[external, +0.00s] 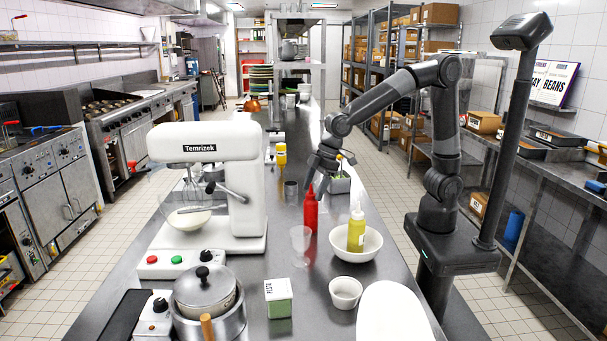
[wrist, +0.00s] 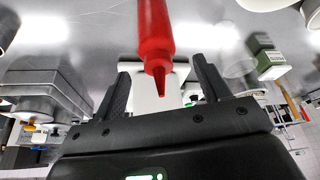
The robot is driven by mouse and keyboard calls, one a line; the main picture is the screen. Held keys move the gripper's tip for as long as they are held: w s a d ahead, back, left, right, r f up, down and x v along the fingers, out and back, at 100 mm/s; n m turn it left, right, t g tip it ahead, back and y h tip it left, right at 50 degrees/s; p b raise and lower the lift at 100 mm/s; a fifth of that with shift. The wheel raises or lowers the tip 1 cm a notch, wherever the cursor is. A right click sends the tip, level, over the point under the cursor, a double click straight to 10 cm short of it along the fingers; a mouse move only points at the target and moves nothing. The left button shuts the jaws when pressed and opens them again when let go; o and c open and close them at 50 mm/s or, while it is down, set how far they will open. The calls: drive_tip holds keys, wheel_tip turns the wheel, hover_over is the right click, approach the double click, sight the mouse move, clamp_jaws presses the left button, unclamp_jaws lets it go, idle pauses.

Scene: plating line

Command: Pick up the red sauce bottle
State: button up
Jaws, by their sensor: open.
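The red sauce bottle (external: 311,211) stands upright on the steel counter, right of the white mixer in the external view. My gripper (external: 320,190) is directly above it, pointing down. In the wrist view the red bottle (wrist: 156,40) shows with its tapered nozzle between the two dark fingers of my gripper (wrist: 158,82). The fingers are spread apart, with a gap on both sides of the nozzle, and hold nothing.
A white bowl (external: 371,246) with a yellow-green bottle (external: 356,230) stands close on the right. A clear cup (external: 300,241) is just in front. The white mixer (external: 215,185) stands left. A green and white box (external: 278,298) and small bowl (external: 345,292) are nearer.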

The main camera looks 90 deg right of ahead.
sight(311, 194)
drive_tip(key=x, duration=0.3)
drive_tip(key=shift+f, duration=0.3)
drive_tip(key=c, duration=1.4)
drive_tip(key=shift+c, duration=0.4)
drive_tip(key=shift+r, duration=0.15)
